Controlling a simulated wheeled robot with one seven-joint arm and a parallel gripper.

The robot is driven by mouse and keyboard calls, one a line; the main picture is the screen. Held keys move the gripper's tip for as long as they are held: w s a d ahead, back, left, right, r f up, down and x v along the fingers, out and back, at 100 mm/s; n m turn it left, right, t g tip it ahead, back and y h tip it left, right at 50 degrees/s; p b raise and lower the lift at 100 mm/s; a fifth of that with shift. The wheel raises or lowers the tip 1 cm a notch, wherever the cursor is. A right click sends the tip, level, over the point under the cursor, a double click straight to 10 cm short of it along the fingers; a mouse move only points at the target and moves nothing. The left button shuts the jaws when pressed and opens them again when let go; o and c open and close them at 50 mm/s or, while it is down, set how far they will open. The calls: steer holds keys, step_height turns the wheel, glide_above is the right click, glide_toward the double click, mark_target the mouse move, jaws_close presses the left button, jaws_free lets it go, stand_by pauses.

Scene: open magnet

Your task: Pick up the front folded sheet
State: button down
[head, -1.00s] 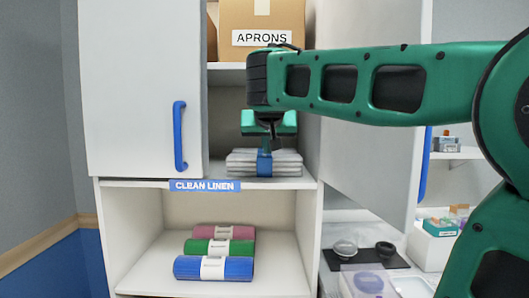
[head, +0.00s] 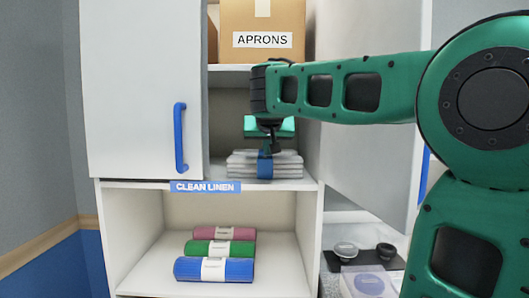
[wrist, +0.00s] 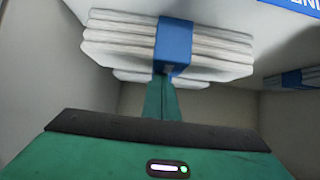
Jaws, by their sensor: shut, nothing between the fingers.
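A white folded sheet bundle (head: 285,165) with a blue band (head: 265,167) lies flat on the cupboard's middle shelf. In the wrist view the bundle (wrist: 110,38) is large, with its blue band (wrist: 173,42) facing me. Another light folded layer (wrist: 135,77) shows partly behind it. My gripper (head: 266,152) points down at the band from above. In the wrist view its fingers (wrist: 164,76) are together and end at the band, with nothing between them. I cannot tell whether they touch it.
A white cupboard door (head: 140,90) with a blue handle stands left of the opening. An APRONS box (head: 262,22) is on the shelf above. Rolled blue (head: 214,269), green and pink cloths lie below. Another blue-banded item (wrist: 290,80) shows right in the wrist view.

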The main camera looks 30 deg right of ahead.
steer(key=s+a, duration=0.1)
steer(key=s, duration=0.1)
steer(key=s+a, duration=0.2)
steer(key=s+a+f, duration=0.1)
steer(key=s, duration=0.1)
steer(key=shift+s+a+f, duration=0.1)
steer(key=shift+s+a, duration=0.1)
steer(key=shift+w+r, duration=0.15)
steer(key=shift+r, duration=0.7)
